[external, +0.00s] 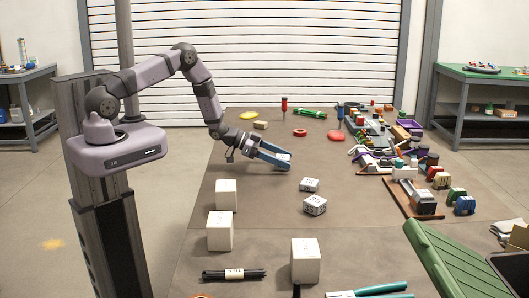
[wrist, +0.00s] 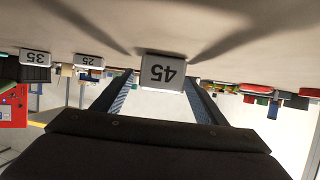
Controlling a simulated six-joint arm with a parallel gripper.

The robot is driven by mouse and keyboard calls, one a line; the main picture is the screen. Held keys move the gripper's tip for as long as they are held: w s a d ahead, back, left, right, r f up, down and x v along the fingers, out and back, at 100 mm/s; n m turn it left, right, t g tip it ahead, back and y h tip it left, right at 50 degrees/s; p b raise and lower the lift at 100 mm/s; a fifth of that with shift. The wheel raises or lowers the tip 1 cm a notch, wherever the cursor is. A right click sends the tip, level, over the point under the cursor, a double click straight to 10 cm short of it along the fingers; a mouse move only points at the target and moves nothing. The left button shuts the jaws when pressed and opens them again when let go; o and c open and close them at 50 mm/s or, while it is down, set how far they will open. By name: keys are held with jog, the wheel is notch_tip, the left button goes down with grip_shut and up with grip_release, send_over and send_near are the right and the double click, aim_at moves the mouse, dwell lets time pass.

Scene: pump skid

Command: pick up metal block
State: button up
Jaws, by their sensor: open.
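A small silver-grey metal block marked 45 (wrist: 162,73) sits on the table between the two fingers of my gripper (wrist: 164,92) in the wrist view, near their tips. In the external view my gripper (external: 274,158) is low over the table, its blue fingers pointing right, with the block (external: 284,154) at their tips and partly hidden. The fingers are open, with a gap visible on each side of the block in the wrist view. Two similar blocks, marked 25 (wrist: 88,61) and 35 (wrist: 35,58), stand apart to the left in the wrist view.
In the external view, the two other numbered blocks (external: 314,205) lie nearer the camera. Several larger white cubes (external: 220,231) stand along the near left. A red ring (external: 300,132) and a green tube (external: 309,112) lie behind. Parts crowd the right side; the table around my gripper is clear.

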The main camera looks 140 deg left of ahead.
aim_at(283, 156)
jog(key=shift+c, duration=0.3)
jog(key=shift+a, duration=0.1)
jog(key=c, duration=1.4)
jog(key=shift+o, duration=0.2)
jog(key=shift+r, duration=0.15)
jog(key=shift+r+b, duration=0.85)
jog(key=shift+r, duration=4.05)
